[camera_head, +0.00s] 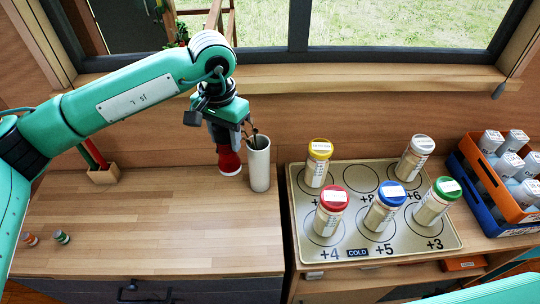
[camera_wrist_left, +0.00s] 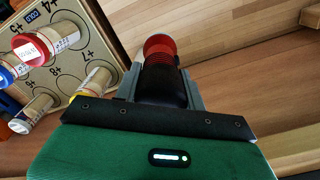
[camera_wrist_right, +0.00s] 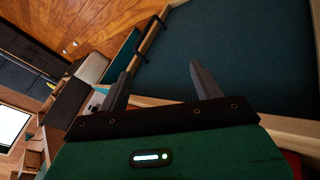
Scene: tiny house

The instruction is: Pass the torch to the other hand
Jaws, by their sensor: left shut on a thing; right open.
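The torch has a red head (camera_head: 229,160) and a dark body. My left gripper (camera_head: 222,132) is shut on it and holds it head down above the wooden counter, close to the white cylinder. In the left wrist view the torch (camera_wrist_left: 162,75) sits between the fingers of my left gripper (camera_wrist_left: 163,92), its red end pointing away from the wrist. My right gripper (camera_wrist_right: 158,82) shows only in its own wrist view, open and empty, in front of a dark teal surface. In the head view only a teal part of my own body shows at the lower right.
A white cylinder (camera_head: 259,164) with dark stems stands beside the torch. A marked tray (camera_head: 297,190) holds several capped jars. An orange and blue crate (camera_head: 478,176) stands at the far right. The counter's left part (camera_head: 150,220) is mostly clear.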

